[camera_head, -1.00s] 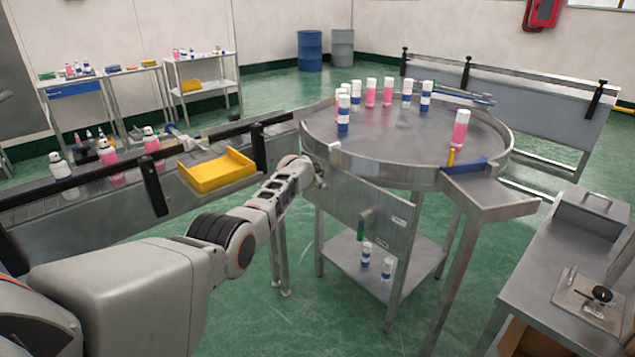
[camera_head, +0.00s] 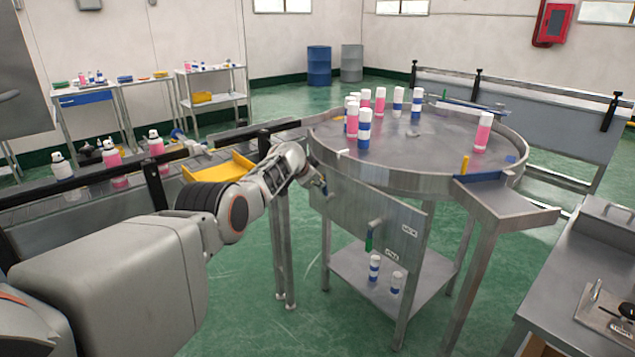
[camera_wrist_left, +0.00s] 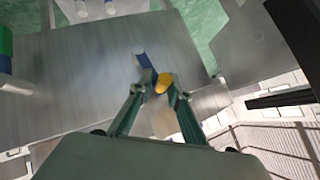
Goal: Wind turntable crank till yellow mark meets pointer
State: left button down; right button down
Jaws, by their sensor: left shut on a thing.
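The round metal turntable (camera_head: 420,145) stands mid-view in the head view, with pink-and-white and blue-and-white cans on it. My left gripper (camera_head: 324,189) is at the grey panel under its left side. In the left wrist view this gripper (camera_wrist_left: 161,90) is shut on a yellow crank knob (camera_wrist_left: 163,82), beside a blue piece (camera_wrist_left: 147,67). The rest of the crank is hidden. A small yellow post (camera_head: 465,165) stands at the front-right rim beside a blue bar (camera_head: 480,177). A small white tab (camera_head: 343,152) is at the left rim. I cannot tell which is the pointer. My right gripper is out of view.
A green-handled lever (camera_head: 369,238) with labels is on the panel (camera_head: 405,255), right of my gripper. Two cans stand on the lower shelf (camera_head: 375,290). A conveyor with a yellow tray (camera_head: 220,168) runs at left; a metal bench (camera_head: 570,270) stands at right.

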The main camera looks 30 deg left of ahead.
pick_arm(q)
jog(key=shift+d+f, duration=0.25)
jog(key=shift+d, duration=0.05)
jog(key=c, duration=2)
grip_release()
jog(key=shift+f, duration=0.1)
jog(key=shift+c, duration=0.2)
jog(key=shift+w+a, duration=0.1)
jog(key=shift+r, duration=0.25)
jog(key=shift+s, duration=0.2)
